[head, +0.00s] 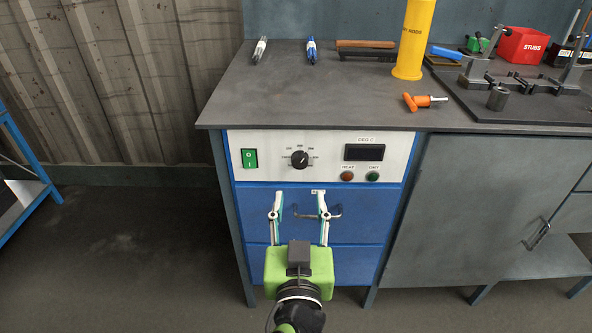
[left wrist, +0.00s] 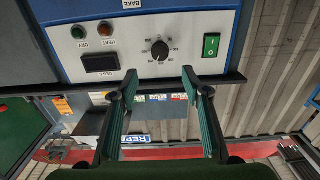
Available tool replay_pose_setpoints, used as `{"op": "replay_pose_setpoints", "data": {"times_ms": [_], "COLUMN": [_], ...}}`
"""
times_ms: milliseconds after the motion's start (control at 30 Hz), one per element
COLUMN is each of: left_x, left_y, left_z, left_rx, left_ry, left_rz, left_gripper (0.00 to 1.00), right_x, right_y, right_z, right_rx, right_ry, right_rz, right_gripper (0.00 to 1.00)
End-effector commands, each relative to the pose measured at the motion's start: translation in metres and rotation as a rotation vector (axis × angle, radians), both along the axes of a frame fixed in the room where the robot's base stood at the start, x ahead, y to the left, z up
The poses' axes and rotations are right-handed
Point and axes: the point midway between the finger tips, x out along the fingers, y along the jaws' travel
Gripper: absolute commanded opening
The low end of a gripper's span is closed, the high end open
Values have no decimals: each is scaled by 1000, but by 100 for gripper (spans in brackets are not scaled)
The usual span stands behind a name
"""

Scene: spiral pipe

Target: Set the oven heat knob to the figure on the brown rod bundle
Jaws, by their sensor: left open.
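The oven heat knob (head: 300,160) is a round black dial with a pale pointer, on the white panel (head: 272,148) of the blue oven (head: 258,200). Small figures ring it, too small to read. It shows in the left wrist view (left wrist: 160,50), which looks upside down. My left gripper (head: 298,194) is open and empty, its two fingers spread in front of the blue front, below the knob. In the left wrist view the fingers (left wrist: 156,82) lie apart on either side below the knob, not visibly touching it. My right gripper is not in view.
A green switch (head: 250,158), a dark display (head: 364,152) and red and green lamps share the panel. The benchtop overhangs the panel.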

Motion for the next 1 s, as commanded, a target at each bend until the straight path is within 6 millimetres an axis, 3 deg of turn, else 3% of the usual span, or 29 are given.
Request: {"op": "replay_pose_setpoints", "data": {"times_ms": [300, 500, 700, 967, 1000], "left_x": [69, 99, 111, 112, 112], "left_y": [0, 0, 0, 0, 0], "left_z": [1, 0, -1, -1, -1], "left_rx": [6, 5, 4, 3, 3], "left_ry": [-4, -2, 1, 1, 1], "left_rz": [1, 0, 1, 1, 1], "left_gripper": [43, 43, 43, 43, 33], "right_x": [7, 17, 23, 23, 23], "right_y": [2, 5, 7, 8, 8], "right_z": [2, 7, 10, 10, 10], "right_rx": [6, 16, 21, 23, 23], "right_ry": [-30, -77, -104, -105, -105], "right_rz": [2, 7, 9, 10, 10], "right_gripper": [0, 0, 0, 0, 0]}}
